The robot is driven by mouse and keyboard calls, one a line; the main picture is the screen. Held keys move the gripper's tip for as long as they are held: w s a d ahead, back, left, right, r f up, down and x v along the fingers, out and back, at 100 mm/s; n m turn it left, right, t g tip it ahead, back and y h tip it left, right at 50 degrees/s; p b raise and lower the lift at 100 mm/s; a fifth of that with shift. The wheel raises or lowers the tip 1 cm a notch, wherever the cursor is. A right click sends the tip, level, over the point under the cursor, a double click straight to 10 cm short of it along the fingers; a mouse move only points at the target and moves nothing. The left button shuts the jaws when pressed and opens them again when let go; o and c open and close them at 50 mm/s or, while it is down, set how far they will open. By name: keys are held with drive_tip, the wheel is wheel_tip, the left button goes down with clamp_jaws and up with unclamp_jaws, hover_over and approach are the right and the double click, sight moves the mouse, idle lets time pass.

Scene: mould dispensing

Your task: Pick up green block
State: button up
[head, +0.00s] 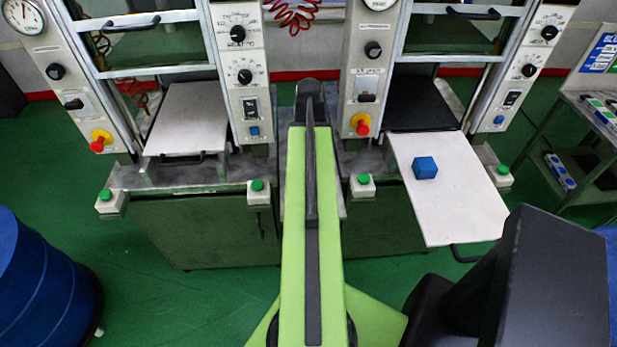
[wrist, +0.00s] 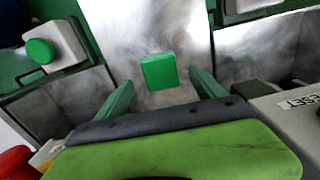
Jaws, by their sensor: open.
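The green block (wrist: 159,72) rests on a shiny grey metal surface (wrist: 150,30) in the wrist view. My gripper (wrist: 162,78) is open, its two green fingers spread to the left and right of the block's near side. The fingers appear apart from the block, with nothing held between them. In the head view my green arm reaches forward between two presses, and the green block is not visible there. The gripper's fingers cannot be made out in the head view.
A blue block (head: 425,168) lies on the right press's pulled-out white plate (head: 450,215). The left press has a grey plate (head: 188,115). Green push buttons (head: 258,186) and red knobs (head: 98,143) flank the presses. A blue drum (head: 40,285) stands at left.

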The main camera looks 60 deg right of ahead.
drive_tip(key=shift+f, duration=0.1)
wheel_tip(320, 180, down, 5)
drive_tip(key=b, duration=0.5)
drive_tip(key=shift+d+f, duration=0.15)
drive_tip(key=shift+f, duration=0.05)
drive_tip(key=shift+r, duration=0.15)
clamp_jaws()
